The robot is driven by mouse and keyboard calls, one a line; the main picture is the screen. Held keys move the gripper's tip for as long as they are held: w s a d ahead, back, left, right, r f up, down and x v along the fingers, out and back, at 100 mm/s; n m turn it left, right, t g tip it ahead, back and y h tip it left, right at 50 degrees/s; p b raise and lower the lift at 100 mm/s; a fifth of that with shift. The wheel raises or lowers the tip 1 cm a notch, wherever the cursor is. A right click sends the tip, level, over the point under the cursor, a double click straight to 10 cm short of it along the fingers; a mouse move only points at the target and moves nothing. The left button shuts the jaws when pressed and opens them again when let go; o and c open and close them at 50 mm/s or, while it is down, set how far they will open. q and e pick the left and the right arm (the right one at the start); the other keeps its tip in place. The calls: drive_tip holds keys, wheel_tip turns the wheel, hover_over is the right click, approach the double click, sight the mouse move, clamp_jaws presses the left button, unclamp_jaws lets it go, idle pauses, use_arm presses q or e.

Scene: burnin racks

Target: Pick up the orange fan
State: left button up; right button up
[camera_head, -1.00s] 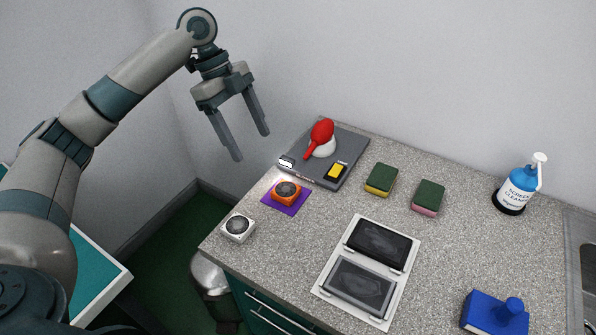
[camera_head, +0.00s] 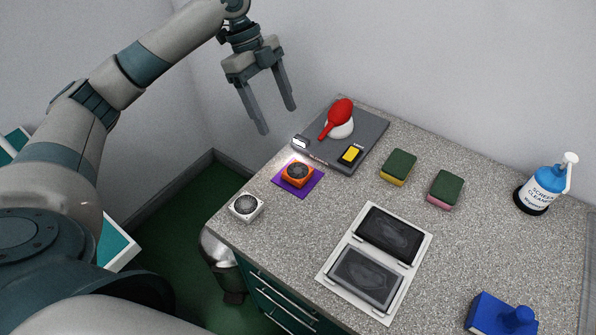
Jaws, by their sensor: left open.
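The orange fan (camera_head: 298,174) is a small square block with a dark round grille. It sits on a purple square mat (camera_head: 312,190) near the left edge of the speckled counter. My left gripper (camera_head: 280,119) is open and empty. It hangs above and to the upper left of the fan, apart from it, with its fingers pointing down. My right gripper is not in the picture.
A white fan (camera_head: 246,207) stands left of the mat. Behind is a grey board (camera_head: 366,132) with a red bulb-like tool (camera_head: 340,114) and a yellow item (camera_head: 351,154).

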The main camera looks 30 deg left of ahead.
use_arm(q)
drive_tip(key=p, duration=0.3)
approach(297, 170)
drive_tip(key=shift+w+x, duration=0.2)
drive_tip(key=shift+x, duration=1)
drive_tip(key=shift+d+f, duration=0.25)
drive_tip(key=shift+f, duration=0.15)
drive_tip(key=shift+d+f, duration=0.1)
drive_tip(key=shift+f, duration=0.05)
drive_tip(key=x, duration=0.1)
drive_tip(key=p+x, duration=0.2)
drive_tip(key=shift+s+d+f, duration=0.15)
drive_tip(key=shift+s+f, duration=0.15)
drive_tip(key=shift+f, duration=0.05)
drive_tip(key=shift+d+f, duration=0.1)
drive_tip(key=shift+f, duration=0.4)
